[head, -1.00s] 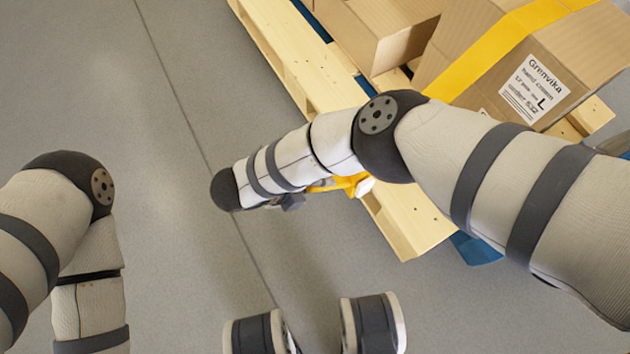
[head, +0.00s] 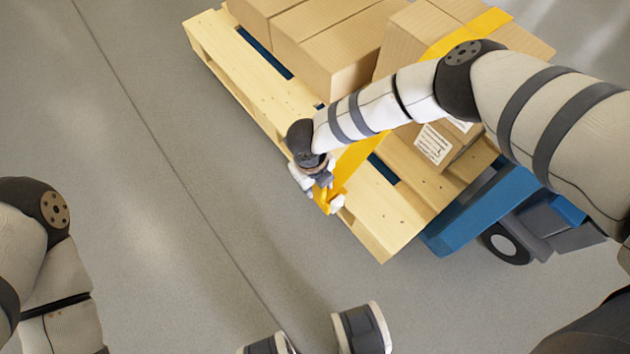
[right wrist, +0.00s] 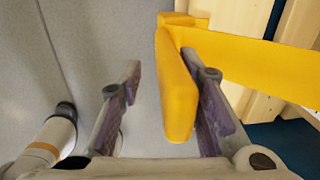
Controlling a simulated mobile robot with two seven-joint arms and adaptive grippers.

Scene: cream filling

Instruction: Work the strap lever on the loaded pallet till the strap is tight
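The yellow strap (head: 362,152) runs over a carton and down to the near edge of the wooden pallet (head: 385,238). It also shows in the right wrist view (right wrist: 255,60). The yellow strap lever (right wrist: 178,95) sticks out from the pallet's side; it is small in the head view (head: 322,204). My right gripper (head: 318,190) is at the lever. In the right wrist view its open fingers (right wrist: 165,102) stand either side of the lever, with a clear gap on the left and the right finger close. Whether that finger touches is unclear.
Several cartons (head: 335,55) are stacked on the pallet. A blue wheeled pallet truck (head: 480,215) sits under and beside its right end. The grey floor (head: 150,180) left of the pallet is clear.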

